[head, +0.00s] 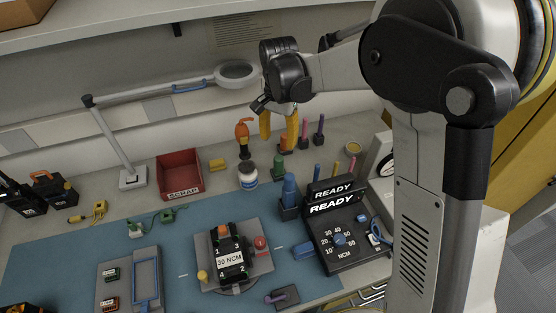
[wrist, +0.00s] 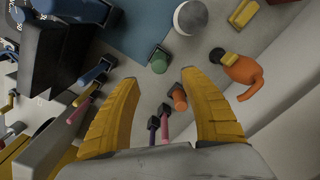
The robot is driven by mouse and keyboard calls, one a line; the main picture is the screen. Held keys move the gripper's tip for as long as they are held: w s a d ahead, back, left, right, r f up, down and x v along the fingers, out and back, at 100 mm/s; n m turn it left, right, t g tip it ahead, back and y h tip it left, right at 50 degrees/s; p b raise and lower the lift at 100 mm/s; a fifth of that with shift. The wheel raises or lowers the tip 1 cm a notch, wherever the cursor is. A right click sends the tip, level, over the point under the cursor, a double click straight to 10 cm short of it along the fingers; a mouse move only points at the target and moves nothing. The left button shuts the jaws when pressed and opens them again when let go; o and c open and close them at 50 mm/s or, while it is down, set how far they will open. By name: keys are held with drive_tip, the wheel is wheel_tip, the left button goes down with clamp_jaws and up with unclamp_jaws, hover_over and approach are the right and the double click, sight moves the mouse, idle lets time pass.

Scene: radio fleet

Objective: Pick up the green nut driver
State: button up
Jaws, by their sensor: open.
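No contact with the driver shows.
An orange-handled driver (wrist: 178,97) stands between the fingers in the wrist view, near thin purple and pink handles (wrist: 165,128). The white jar (head: 248,180) and an orange tool (head: 243,133) stand close by. A blue driver (head: 289,188) and black READY unit (head: 345,235) are nearer right.

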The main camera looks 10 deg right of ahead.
sight(279, 157)
wheel_tip(279, 157, down, 10)
drive_tip(key=b, duration=0.4)
drive_tip(key=shift+r, duration=0.2)
clamp_jaws()
